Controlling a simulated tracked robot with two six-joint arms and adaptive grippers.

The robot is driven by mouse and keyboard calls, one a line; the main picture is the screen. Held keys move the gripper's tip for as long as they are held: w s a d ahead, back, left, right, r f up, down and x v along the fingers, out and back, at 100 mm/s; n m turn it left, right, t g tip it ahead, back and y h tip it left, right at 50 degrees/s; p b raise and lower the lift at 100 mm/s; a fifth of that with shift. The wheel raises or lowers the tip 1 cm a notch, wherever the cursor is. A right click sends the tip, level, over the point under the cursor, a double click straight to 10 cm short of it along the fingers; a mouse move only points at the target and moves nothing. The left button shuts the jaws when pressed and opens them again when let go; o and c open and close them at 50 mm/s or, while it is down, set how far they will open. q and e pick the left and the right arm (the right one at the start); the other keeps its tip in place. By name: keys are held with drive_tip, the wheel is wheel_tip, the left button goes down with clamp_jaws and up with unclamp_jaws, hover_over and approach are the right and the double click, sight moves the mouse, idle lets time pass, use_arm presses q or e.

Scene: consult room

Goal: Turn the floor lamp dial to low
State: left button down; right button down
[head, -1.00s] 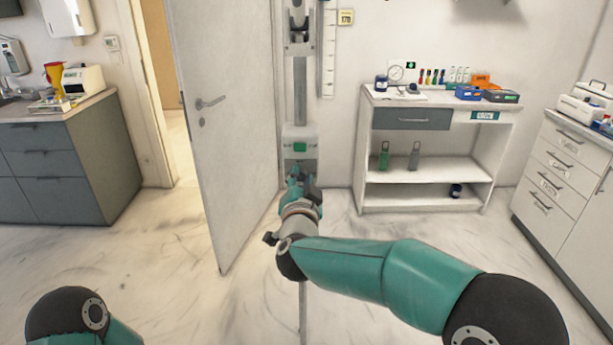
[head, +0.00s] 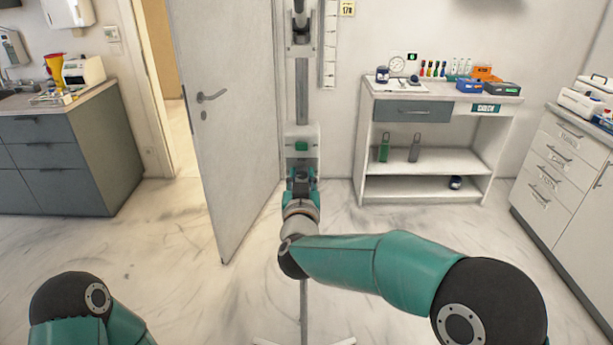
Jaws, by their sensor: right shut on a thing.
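The floor lamp (head: 302,90) stands upright in the middle of the head view, in front of the wall. Its grey control box (head: 301,138) has a green patch on the front, and its thin pole runs down to white feet on the floor. My right gripper (head: 301,174) is at the lower front of this box, its fingers shut on the dial. The dial is almost wholly hidden by the fingers, so its setting cannot be read. My left arm shows only at the bottom left, and its gripper is out of view.
An open white door (head: 228,130) stands left of the lamp. A white shelf unit (head: 425,187) with bottles and small boxes is to the right. Grey drawers (head: 55,165) stand at the left, a white cabinet (head: 565,170) at the right. The floor between is clear.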

drive_tip(key=shift+f, duration=0.55)
drive_tip(key=c, duration=0.9)
unclamp_jaws()
drive_tip(key=shift+c, duration=0.2)
drive_tip(key=shift+o, duration=0.2)
drive_tip(key=shift+r, duration=0.2)
drive_tip(key=shift+r, duration=0.1)
drive_tip(key=s, duration=1.2)
